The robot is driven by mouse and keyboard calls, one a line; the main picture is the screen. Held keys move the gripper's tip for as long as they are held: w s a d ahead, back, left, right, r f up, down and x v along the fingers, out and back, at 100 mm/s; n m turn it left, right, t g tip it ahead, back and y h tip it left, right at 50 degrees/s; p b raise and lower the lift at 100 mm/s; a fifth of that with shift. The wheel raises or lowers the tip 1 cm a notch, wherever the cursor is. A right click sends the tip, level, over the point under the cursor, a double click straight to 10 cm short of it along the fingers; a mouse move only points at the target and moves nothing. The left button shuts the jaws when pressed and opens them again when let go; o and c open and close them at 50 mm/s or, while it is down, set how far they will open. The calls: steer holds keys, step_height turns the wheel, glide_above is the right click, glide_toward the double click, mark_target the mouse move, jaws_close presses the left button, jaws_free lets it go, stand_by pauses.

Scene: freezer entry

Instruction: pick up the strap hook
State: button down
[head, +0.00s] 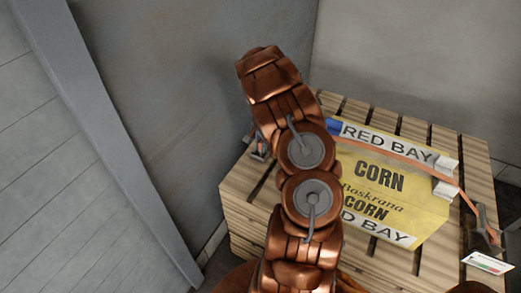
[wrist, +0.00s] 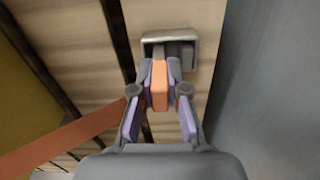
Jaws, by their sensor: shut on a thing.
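The strap hook (wrist: 185,43) is a grey metal piece at the pallet's edge, at the top middle of the wrist view. An upright orange piece (wrist: 159,86) stands just below it in the picture and seems to belong to it. My gripper (wrist: 160,88) is shut on this orange piece, with a purple-padded finger on each side. In the head view the dark hook (head: 258,149) shows left of my arm, at the pallet's left side; my arm hides most of my gripper there. The orange strap (head: 400,149) runs over the boxes; it also shows in the wrist view (wrist: 70,138).
The wooden pallet (head: 240,208) bears a yellow corn box (head: 385,190) with white corner guards (head: 445,187). Another dark hook (head: 485,232) holds the strap's right end, near a white label (head: 488,262). Grey walls (head: 180,90) stand close on the left and behind.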

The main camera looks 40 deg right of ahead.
mark_target(262, 141)
steer(key=shift+r, duration=0.1)
steer(key=shift+r+b, duration=0.8)
steer(key=shift+r, duration=0.9)
steer(key=s+a+r+b, duration=0.2)
steer(key=s+a+b, duration=0.1)
steer(key=s+a, duration=0.8)
steer(key=w+r+p, duration=0.3)
steer(key=r, duration=0.4)
steer(key=w+r+p, duration=0.4)
steer(key=r, duration=0.3)
steer(key=shift+w+r+n, duration=0.2)
steer(key=shift+n, duration=0.1)
steer(key=shift+a, duration=0.1)
steer(key=shift+w+d+f+b, duration=0.5)
steer(key=shift+d+f, duration=1.4)
steer(key=shift+f, duration=0.6)
steer(key=shift+w+d+f+b, duration=0.55)
steer(key=shift+d+f, duration=1.3)
steer(key=shift+f, duration=0.65)
steer(key=shift+w+d+f+b, duration=0.35)
steer(key=shift+w+d+f, duration=0.25)
steer(key=shift+d+f, duration=1.6)
steer(key=shift+a+f+b, duration=0.2)
steer(key=shift+f+b, duration=0.7)
steer(key=shift+f, duration=1.6)
